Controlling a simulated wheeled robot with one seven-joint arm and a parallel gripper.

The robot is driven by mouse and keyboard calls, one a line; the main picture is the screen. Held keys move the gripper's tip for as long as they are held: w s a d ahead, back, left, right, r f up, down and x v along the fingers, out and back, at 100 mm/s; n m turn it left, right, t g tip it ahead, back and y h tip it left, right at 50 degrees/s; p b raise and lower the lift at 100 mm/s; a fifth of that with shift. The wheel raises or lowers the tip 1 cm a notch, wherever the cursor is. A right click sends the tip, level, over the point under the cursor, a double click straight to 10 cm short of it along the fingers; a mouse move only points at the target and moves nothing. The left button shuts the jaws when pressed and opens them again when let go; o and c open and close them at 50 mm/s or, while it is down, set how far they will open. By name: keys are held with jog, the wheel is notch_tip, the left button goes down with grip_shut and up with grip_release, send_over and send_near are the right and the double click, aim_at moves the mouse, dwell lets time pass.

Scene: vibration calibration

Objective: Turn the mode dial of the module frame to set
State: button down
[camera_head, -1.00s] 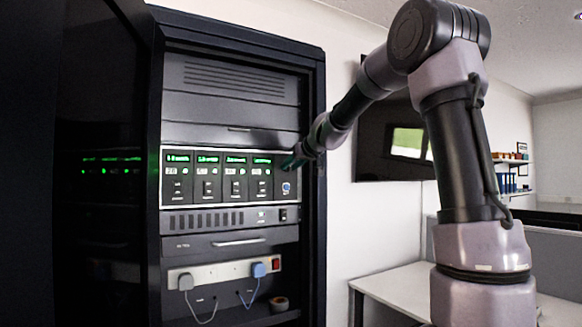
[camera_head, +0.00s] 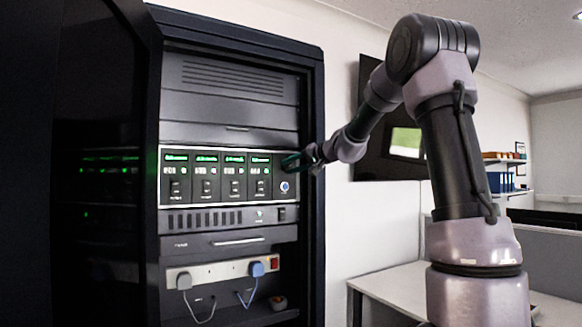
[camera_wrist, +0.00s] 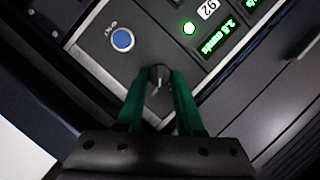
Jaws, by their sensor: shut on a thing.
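The module frame (camera_head: 287,198) is a wide panel with several green displays and switches, set in the dark rack. Its mode dial (camera_wrist: 160,76) is a small dark knob with a light pointer line, seen in the wrist view beside the blue button. My gripper (camera_wrist: 158,84) is shut on the dial, with one green finger on each side of it. In the head view my gripper (camera_head: 291,162) is at the upper right end of the frame and hides the dial. I cannot read which mark the pointer faces.
A round blue button (camera_wrist: 122,39) is close to the dial, and a lit green display (camera_wrist: 222,41) is on its other side. A power strip (camera_head: 205,273) with two plugs is lower in the rack. A white desk (camera_head: 395,283) stands at the right.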

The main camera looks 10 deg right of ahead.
jog(key=shift+m, duration=0.5)
jog(key=shift+d+y, duration=0.1)
jog(key=shift+y, duration=0.3)
jog(key=c, duration=0.6)
grip_release()
jog(key=shift+o, duration=0.2)
jog(key=v, duration=1)
jog(key=shift+s+d, duration=0.2)
jog(key=shift+s, duration=0.2)
